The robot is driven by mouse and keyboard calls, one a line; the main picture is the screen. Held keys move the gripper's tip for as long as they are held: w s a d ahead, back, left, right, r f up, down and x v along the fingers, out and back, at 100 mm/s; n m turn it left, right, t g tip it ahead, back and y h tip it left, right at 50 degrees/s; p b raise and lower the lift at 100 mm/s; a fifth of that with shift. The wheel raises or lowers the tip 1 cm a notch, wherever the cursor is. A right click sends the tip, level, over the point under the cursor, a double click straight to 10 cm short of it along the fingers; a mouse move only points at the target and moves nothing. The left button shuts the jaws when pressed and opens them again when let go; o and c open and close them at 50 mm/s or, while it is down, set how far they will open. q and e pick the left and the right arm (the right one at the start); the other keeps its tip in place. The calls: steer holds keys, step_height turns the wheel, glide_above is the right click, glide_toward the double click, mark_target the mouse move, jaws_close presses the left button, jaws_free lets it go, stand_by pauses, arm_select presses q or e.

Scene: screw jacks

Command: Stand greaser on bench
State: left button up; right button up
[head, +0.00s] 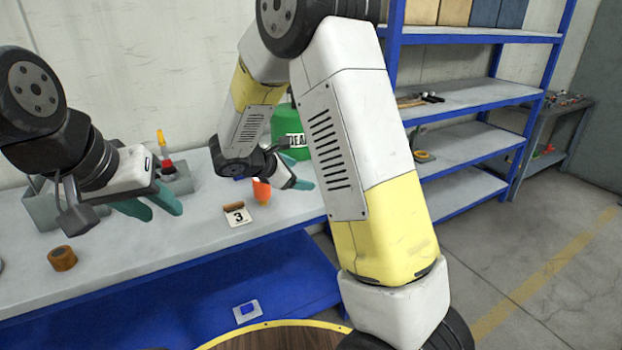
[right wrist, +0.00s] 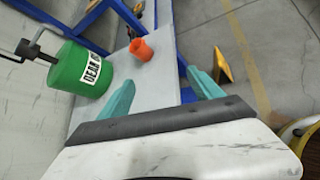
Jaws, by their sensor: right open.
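No thing in view is labelled as the greaser, so I cannot tell for sure which it is. An orange cup-like piece (head: 261,190) is on the bench (head: 150,250), and it also shows in the right wrist view (right wrist: 141,50). A green drum (right wrist: 82,72) with a "GEAR" label and a dark handle stands beside it, partly hidden by my right arm in the head view (head: 290,130). My right gripper (head: 292,180) is open and empty, with the orange piece beyond its fingers (right wrist: 160,90). My left gripper (head: 160,210) is open and empty above the bench.
A "3" card (head: 238,214) and a brown ring (head: 62,258) lie on the bench. A grey bin (head: 45,208) and a yellow-and-red bottle-like thing (head: 163,150) are behind my left gripper. A blue shelf rack (head: 455,145) stands to the right.

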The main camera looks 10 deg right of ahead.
steer(key=s+d+r+m+g+y, duration=0.1)
steer(key=s+d+r+m+y, duration=0.15)
steer(key=s+m, duration=0.35)
steer(key=s+d+r+m+g+y, duration=0.1)
steer(key=s+d+r+m+y, duration=0.15)
steer(key=s, duration=0.55)
steer(key=s+d+r+m+g+y, duration=0.1)
steer(key=s+r+m+y, duration=0.1)
steer(key=s+r+m, duration=0.35)
steer(key=s+a+r+m+t+y, duration=0.2)
steer(key=s+a+m+y, duration=0.2)
steer(key=s+m, duration=0.2)
steer(key=shift+s+r, duration=0.3)
steer(key=shift+s, duration=0.95)
